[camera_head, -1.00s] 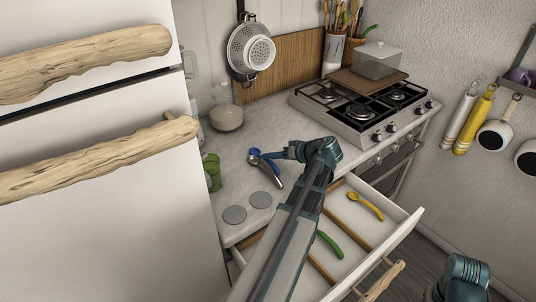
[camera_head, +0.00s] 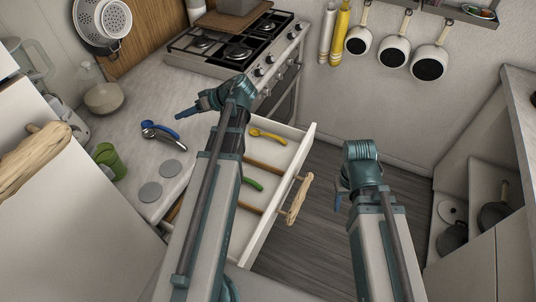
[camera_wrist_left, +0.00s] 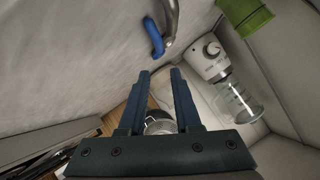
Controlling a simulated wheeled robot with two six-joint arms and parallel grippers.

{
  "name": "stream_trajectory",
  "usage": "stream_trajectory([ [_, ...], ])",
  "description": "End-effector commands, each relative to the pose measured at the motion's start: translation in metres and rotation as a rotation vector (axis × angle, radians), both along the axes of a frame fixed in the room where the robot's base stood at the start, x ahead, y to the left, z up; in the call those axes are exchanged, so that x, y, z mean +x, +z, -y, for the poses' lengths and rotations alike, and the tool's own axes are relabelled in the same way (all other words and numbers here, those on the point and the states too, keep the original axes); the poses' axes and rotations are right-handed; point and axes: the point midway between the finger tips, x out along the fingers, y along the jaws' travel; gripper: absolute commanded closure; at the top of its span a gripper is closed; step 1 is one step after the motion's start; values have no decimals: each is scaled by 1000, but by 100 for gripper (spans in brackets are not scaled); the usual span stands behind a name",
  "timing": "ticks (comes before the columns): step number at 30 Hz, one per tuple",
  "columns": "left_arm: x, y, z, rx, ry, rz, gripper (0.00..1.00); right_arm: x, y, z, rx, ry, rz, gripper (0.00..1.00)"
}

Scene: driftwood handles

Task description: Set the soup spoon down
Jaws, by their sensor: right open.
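A utensil with a bright blue handle (camera_head: 160,129) lies on the counter, close against a grey metal utensil (camera_head: 168,141). I cannot tell whether they are one piece or two, or which is the soup spoon. In the left wrist view the blue part (camera_wrist_left: 153,38) lies beyond the fingertips, beside the curved metal part (camera_wrist_left: 171,15). My left gripper (camera_head: 183,113) is above the counter, just right of the blue handle; in the left wrist view its fingers (camera_wrist_left: 159,75) are apart with nothing held. My right gripper (camera_head: 341,198) is open and empty, right of the drawer.
An open drawer (camera_head: 291,172) holds a yellow spoon (camera_head: 268,136) and a green-handled utensil (camera_head: 250,182). Green cups (camera_head: 109,160) and two grey discs (camera_head: 150,191) are on the counter. The stove (camera_head: 235,45) stands behind.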

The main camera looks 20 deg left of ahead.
Motion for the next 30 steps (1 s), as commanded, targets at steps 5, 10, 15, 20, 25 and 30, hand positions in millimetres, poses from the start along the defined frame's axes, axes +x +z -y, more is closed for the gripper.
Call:
stream_trajectory([
  [5, 7, -24, 62, -151, -154, -82, 68, 0, 0, 0, 0, 0, 0, 50],
  [10, 2, -69, 203, -468, -549, -291, 68, 0, 0, 0, 0, 0, 0, 50],
  [15, -30, -96, 325, -719, -939, -484, 68, 0, 0, 0, 0, 0, 0, 50],
  [20, -59, -104, 390, -849, -1179, -593, 68, 0, 0, 0, 0, 0, 0, 50],
  [25, -75, -106, 419, -909, -1294, -641, 68, 0, 0, 0, 0, 0, 0, 50],
  [30, -75, -106, 421, -913, -1304, -645, 72, 0, 0, 0, 0, 0, 0, 50],
])
